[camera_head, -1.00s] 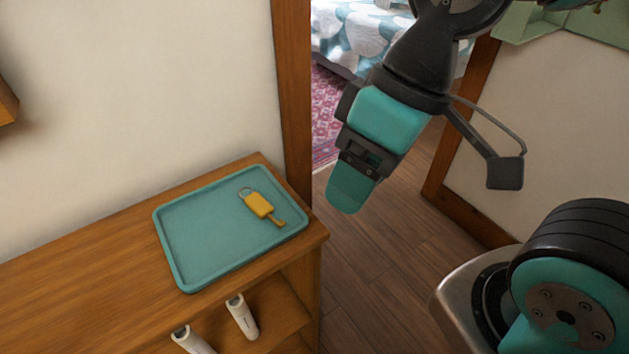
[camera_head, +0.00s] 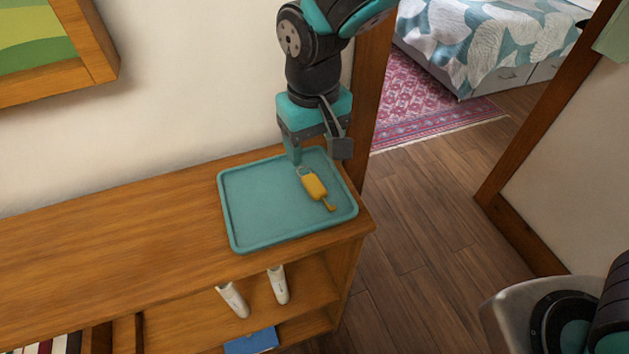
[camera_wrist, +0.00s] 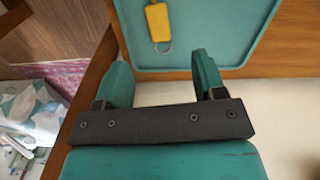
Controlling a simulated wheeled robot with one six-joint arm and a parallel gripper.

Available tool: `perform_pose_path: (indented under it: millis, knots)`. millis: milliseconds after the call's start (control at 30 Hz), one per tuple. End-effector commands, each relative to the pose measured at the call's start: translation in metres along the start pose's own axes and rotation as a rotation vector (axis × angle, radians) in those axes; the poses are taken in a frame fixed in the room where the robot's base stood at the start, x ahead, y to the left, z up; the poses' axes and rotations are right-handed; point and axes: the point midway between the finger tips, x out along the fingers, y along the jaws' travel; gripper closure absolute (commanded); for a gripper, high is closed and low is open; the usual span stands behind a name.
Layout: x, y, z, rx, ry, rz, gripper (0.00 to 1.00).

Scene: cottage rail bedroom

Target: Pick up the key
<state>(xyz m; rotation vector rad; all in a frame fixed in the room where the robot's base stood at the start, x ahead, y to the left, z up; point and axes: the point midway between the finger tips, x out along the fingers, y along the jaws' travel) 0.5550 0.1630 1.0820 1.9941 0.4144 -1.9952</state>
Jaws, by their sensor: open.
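The yellow key (camera_head: 314,186) with a metal ring lies on the right part of a teal tray (camera_head: 250,225). In the wrist view the key (camera_wrist: 158,22) is at the top, its ring pointing toward my fingers, and the tray (camera_wrist: 215,60) is around it. My gripper (camera_head: 294,152) is above the tray's back edge, just behind the key's ring in the head view. In the wrist view my gripper (camera_wrist: 163,75) shows two teal fingers spread apart with nothing between them. The key is beyond the fingertips, apart from them.
The tray sits at the right end of a wooden shelf unit (camera_head: 130,245) against a white wall (camera_head: 190,80). A wooden door frame (camera_head: 372,85) stands close to my gripper's right. White handheld objects (camera_head: 233,300) are on the shelf below. Wooden floor (camera_head: 430,220) is clear.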

Motion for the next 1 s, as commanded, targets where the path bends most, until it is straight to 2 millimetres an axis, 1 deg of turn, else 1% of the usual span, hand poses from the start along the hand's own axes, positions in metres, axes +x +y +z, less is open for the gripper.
perform_pose_path:
  millis: [33,100,200,467,700,800,1000]
  knots:
    - [0.010,0.000,0.001,0.000,-0.006,0.001,0.36]
    - [0.024,0.000,0.001,0.000,-0.005,0.001,0.36]
    - [0.039,0.000,0.001,-0.001,-0.004,0.000,0.36]
    - [0.058,0.002,0.001,0.000,-0.004,0.000,0.36]
    - [0.093,0.004,0.001,-0.001,-0.003,0.000,0.36]
    - [0.100,0.004,0.001,-0.001,0.000,-0.001,0.36]
    - [0.101,0.003,0.000,-0.001,0.001,-0.001,0.36]
